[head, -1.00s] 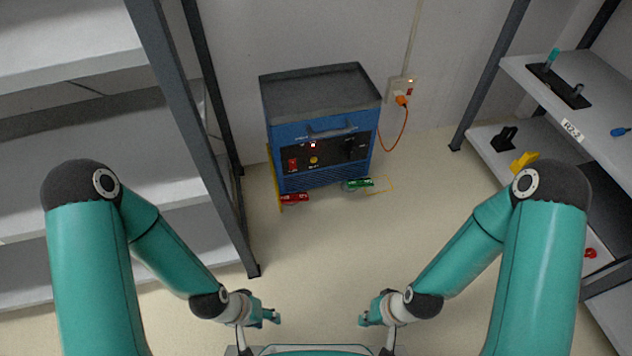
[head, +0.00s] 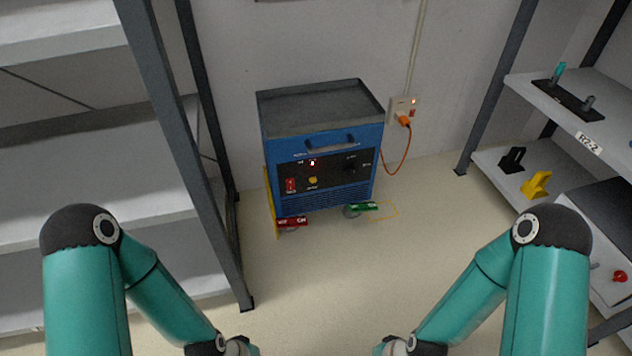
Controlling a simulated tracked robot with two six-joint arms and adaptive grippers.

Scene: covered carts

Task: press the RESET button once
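A blue machine cart (head: 349,139) with a grey top stands on the floor against the back wall. Its dark front panel carries a round yellow button (head: 313,181), a red switch (head: 290,185), a small lit red indicator (head: 312,162) and a dark knob at right. The panel labels are too small to read, so I cannot tell which control is RESET. Both my arms are in the foreground, well short of the cart. Their grippers are cut off by the bottom edge of the head view.
Red (head: 292,221) and green (head: 362,206) tags sit at the cart's wheels. An orange cord (head: 405,150) runs from the wall socket (head: 403,108) towards the cart. Shelving stands at left (head: 150,202) and right (head: 585,120). The floor in front of the cart is clear.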

